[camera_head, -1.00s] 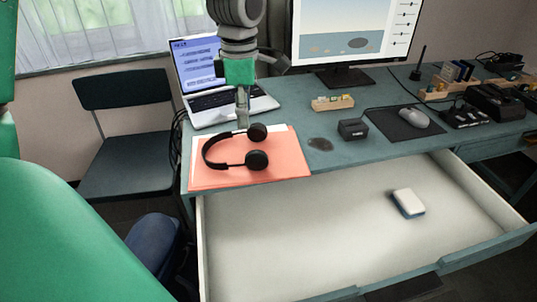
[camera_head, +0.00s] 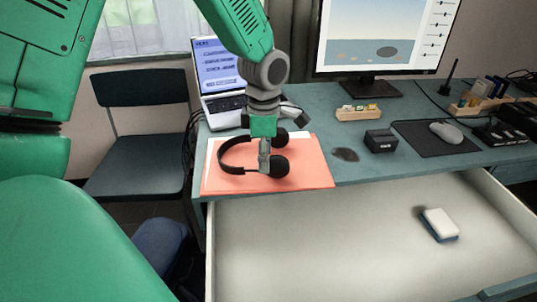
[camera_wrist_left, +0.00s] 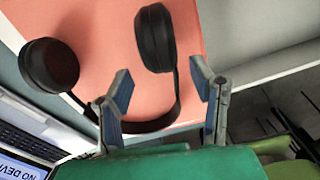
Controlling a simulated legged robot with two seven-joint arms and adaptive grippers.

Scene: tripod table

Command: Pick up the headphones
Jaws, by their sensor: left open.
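The black headphones (camera_head: 238,168) lie on a salmon-coloured folder (camera_head: 310,180) at the table's front left. In the left wrist view the headphones (camera_wrist_left: 155,38) show both round ear cups and part of the headband. My left gripper (camera_head: 264,168) is over the headphones, between the two ear cups in the head view. In the left wrist view my left gripper (camera_wrist_left: 160,92) has its two fingers spread apart, with part of the headband and one ear cup showing between and beyond them. I cannot tell whether they touch. My right gripper is not in view.
A laptop (camera_head: 222,75) stands behind the folder. An open drawer (camera_head: 330,250) below the table holds a white and blue box (camera_head: 440,224). A black box (camera_head: 381,140), a small wooden tray (camera_head: 358,112) and a mouse (camera_head: 446,132) stand to the right.

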